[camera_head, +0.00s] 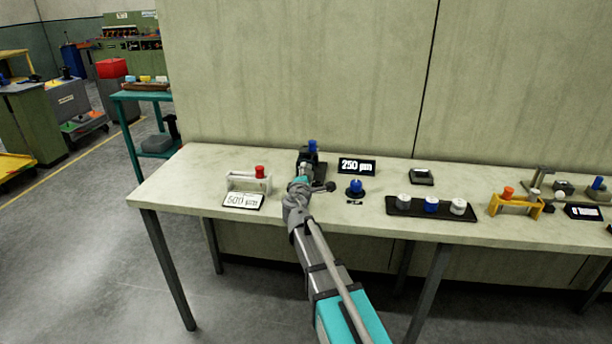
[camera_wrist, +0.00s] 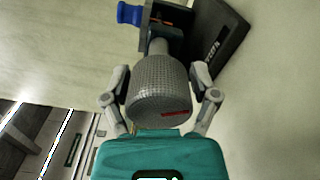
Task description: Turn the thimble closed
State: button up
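A grey knurled thimble (camera_wrist: 158,90) with a red mark near its near end fills the middle of the wrist view. My gripper (camera_wrist: 160,70) has one finger on each side of the thimble. The fingers look spread, with a narrow gap on both sides, so no grip shows. In the head view my gripper (camera_head: 301,182) is at the instrument, and my arm hides most of the thimble.
A "250 µm" sign (camera_head: 357,167) stands right of the instrument. A white stand with a red knob (camera_head: 260,172) and a "500 µm" card (camera_head: 243,200) are to the left. A blue-topped piece (camera_head: 355,187) and a black tray (camera_head: 445,210) are to the right. A wall (camera_head: 300,70) closes the back.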

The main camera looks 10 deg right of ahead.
jog(key=shift+o, duration=0.6)
jog(key=shift+s+a, duration=0.1)
jog(key=shift+s, duration=0.05)
jog(key=v, duration=1.1)
jog(key=shift+s+a, duration=0.1)
jog(key=shift+s, duration=0.2)
